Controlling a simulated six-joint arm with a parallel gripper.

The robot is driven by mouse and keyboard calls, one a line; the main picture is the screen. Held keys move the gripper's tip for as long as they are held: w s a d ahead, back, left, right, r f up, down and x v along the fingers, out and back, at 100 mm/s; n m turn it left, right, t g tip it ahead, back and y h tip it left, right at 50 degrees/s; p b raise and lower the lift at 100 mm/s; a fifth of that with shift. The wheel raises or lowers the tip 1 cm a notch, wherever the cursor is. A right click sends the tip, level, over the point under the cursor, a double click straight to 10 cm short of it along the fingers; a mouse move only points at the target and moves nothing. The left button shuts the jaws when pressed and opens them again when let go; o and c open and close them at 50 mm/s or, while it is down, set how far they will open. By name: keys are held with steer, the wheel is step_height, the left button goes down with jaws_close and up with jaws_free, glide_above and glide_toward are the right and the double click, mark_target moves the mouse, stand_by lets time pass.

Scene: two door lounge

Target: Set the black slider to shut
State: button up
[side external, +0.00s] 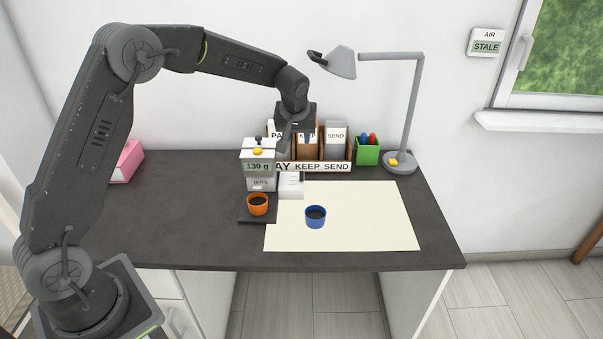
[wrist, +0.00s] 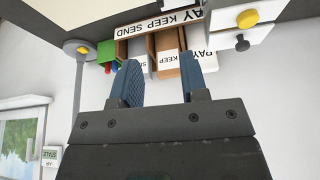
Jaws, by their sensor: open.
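A white dispenser (side external: 269,156) stands at the back of the desk with a "130 g" display. A small black knob (side external: 257,139), probably the black slider, is at its top above a yellow button (side external: 257,152). In the wrist view, which is upside down, the black knob (wrist: 242,43) is near the upper right, beside the yellow button (wrist: 249,17). I cannot read any open or shut marking. My gripper (side external: 286,150) is just right of the dispenser, pointing down.
An orange cup (side external: 258,209) sits on the black scale below the dispenser. A blue cup (side external: 316,222) stands on the cream mat (side external: 370,210). Behind are a PAY KEEP SEND sorter (side external: 322,167), green pen holder (side external: 367,153) and lamp (side external: 408,110). The front right is clear.

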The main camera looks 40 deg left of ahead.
steer(key=n, duration=0.1)
glide_toward(301, 172)
steer(key=x, duration=1)
steer(key=shift+w+f, duration=0.1)
steer(key=shift+c, duration=0.3)
jaws_close()
